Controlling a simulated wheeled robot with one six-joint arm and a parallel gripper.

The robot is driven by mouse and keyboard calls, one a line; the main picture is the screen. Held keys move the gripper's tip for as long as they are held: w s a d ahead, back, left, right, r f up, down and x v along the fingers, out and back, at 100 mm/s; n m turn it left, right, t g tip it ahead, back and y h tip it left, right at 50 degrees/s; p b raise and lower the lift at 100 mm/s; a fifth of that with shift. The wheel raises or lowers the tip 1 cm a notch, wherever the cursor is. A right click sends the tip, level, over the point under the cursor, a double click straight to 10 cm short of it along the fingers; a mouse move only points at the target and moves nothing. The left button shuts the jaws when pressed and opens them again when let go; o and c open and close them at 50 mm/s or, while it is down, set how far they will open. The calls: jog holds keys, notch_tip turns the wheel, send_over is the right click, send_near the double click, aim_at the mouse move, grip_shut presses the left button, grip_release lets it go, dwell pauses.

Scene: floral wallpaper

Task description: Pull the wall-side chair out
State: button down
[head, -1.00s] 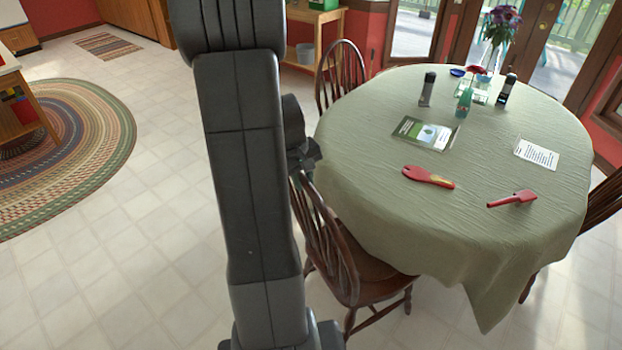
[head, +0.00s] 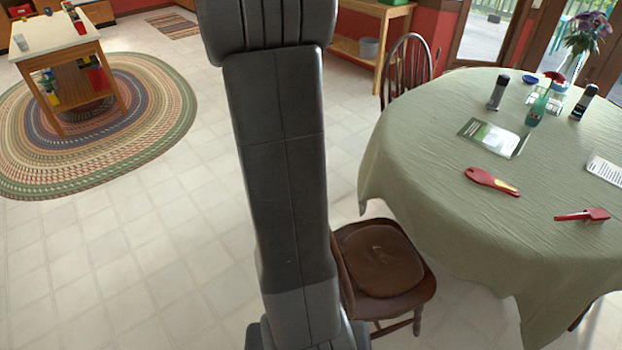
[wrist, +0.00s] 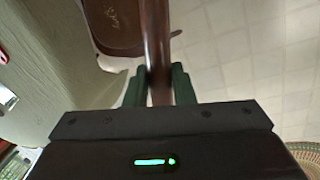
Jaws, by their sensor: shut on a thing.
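A dark brown wooden chair (head: 385,262) stands at the near left side of the table. Its round seat shows clear of the tablecloth's edge, and my arm hides most of its back. In the wrist view my gripper (wrist: 160,84) is shut on the chair's brown back rail (wrist: 154,35), with a green finger on each side. The chair's seat (wrist: 112,28) shows beyond it. In the head view my gripper is hidden behind my arm. A second brown chair (head: 408,62) stands at the far left side of the table, near the red wall.
The table (head: 450,215) has a green cloth and holds bottles, a book, red tools and a flower vase. A wooden shelf (head: 372,45) stands by the wall. A braided rug (head: 150,130) and small cart (head: 75,75) are at left. Tiled floor between is open.

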dwell(0.3)
jog(key=c, duration=1.2)
grip_release()
jog(key=shift+a, duration=0.15)
jog(key=shift+c, duration=0.2)
notch_tip(320, 180, up, 14)
jog(key=a, duration=0.2)
jog(key=shift+s+a+f, duration=0.2)
jog(key=shift+s+a, duration=0.05)
jog(key=shift+s, duration=0.2)
jog(key=d+f, duration=0.1)
jog(key=f, duration=0.3)
jog(key=d+f, duration=0.1)
jog(key=f, duration=0.4)
jog(key=w+f, duration=0.1)
jog(key=f, duration=0.3)
jog(key=shift+d+f, duration=0.3)
jog(key=shift+d, duration=0.1)
